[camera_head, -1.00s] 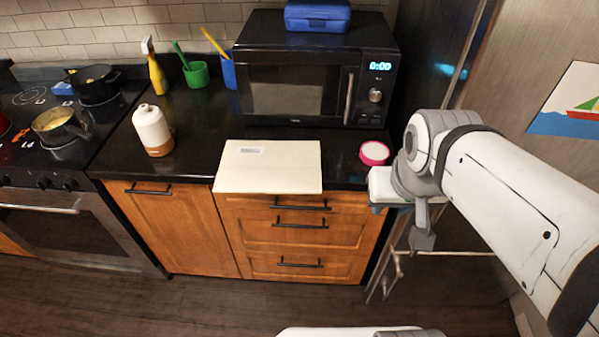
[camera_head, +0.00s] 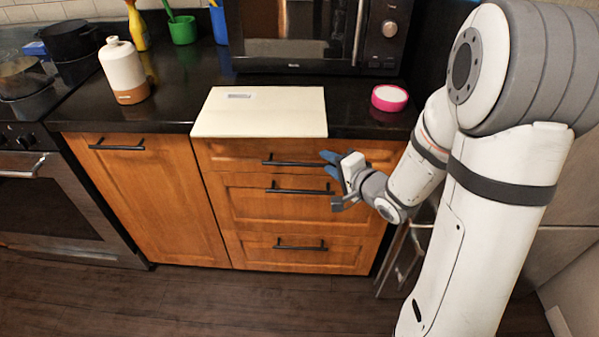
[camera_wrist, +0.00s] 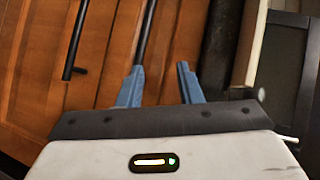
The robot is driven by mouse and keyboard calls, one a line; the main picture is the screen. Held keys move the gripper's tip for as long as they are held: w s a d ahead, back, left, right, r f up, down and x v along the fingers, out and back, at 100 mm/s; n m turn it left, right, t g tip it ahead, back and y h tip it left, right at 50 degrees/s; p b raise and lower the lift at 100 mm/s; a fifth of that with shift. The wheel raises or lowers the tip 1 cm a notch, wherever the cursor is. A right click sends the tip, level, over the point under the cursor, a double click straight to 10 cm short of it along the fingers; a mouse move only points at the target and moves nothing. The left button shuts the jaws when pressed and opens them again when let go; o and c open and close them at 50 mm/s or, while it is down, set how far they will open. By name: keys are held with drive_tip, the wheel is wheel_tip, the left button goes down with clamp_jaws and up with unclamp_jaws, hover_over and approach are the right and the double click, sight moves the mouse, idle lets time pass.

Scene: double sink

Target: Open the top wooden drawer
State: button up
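The top wooden drawer (camera_head: 235,152) sits closed under the counter, its orange-brown front flush with the cabinet. Its dark bar handle (camera_head: 285,162) runs level across the front; it also shows in the wrist view (camera_wrist: 147,32). My gripper (camera_head: 327,163) is open and empty at the right end of this handle, its blue fingertips pointing at the drawer front. In the wrist view the gripper (camera_wrist: 160,74) has its fingers well apart, and the handle's end lies close to the left fingertip.
A cream board (camera_head: 262,112) overhangs the counter edge above the drawer. The second drawer's handle (camera_head: 300,190) is just below. A pink round container (camera_head: 389,98) and a white-and-brown bottle (camera_head: 122,72) stand on the dark counter. A microwave (camera_head: 300,40) is behind.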

sight(300, 165)
drive_tip(key=w+a+f+y+b, duration=0.1)
drive_tip(key=a, duration=0.1)
drive_tip(key=w+a+f+m+y, duration=0.1)
drive_tip(key=w+a+f, duration=0.1)
drive_tip(key=a, duration=0.1)
drive_tip(key=w+a+f+b, duration=0.1)
drive_tip(key=a, duration=0.1)
drive_tip(key=shift+w+a+f+m+y+b, duration=0.15)
drive_tip(key=shift+a+m+y+b, duration=0.15)
drive_tip(key=shift+a+y+b, duration=0.1)
clamp_jaws()
idle(0.5)
